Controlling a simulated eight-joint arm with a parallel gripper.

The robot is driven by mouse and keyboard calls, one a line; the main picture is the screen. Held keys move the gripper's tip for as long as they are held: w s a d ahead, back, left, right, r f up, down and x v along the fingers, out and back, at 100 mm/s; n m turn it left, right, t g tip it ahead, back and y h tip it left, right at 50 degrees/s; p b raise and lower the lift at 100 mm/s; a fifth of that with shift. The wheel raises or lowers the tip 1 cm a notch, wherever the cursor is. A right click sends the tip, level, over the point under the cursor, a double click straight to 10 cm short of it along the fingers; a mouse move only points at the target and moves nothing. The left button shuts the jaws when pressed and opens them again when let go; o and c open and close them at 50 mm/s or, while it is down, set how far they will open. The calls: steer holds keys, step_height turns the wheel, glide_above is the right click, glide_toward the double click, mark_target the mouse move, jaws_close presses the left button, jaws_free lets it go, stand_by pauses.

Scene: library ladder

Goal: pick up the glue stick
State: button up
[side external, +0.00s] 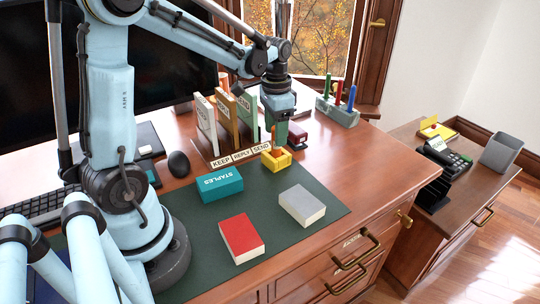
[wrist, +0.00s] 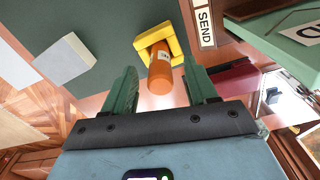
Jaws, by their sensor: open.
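The glue stick (wrist: 160,76) is an orange cylinder with a small white label. In the wrist view it rises from a small square yellow holder (wrist: 172,42), between my two green fingers. The yellow holder (side external: 276,160) also shows in the side view, at the back edge of the green desk mat. My gripper (side external: 279,140) points down just above and behind the holder there. In the wrist view my gripper (wrist: 162,66) is open, one finger on each side of the stick, with gaps visible. In the side view the stick is mostly hidden.
A letter sorter (side external: 238,158) labelled KEEP, REPLY, SEND stands close to my gripper, with a dark red stapler (side external: 297,134) behind. A teal STAPLES box (side external: 220,184), a red box (side external: 241,240) and a grey box (side external: 302,206) lie on the mat (side external: 190,220).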

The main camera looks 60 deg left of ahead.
steer(key=shift+f, duration=1.6)
jaws_close()
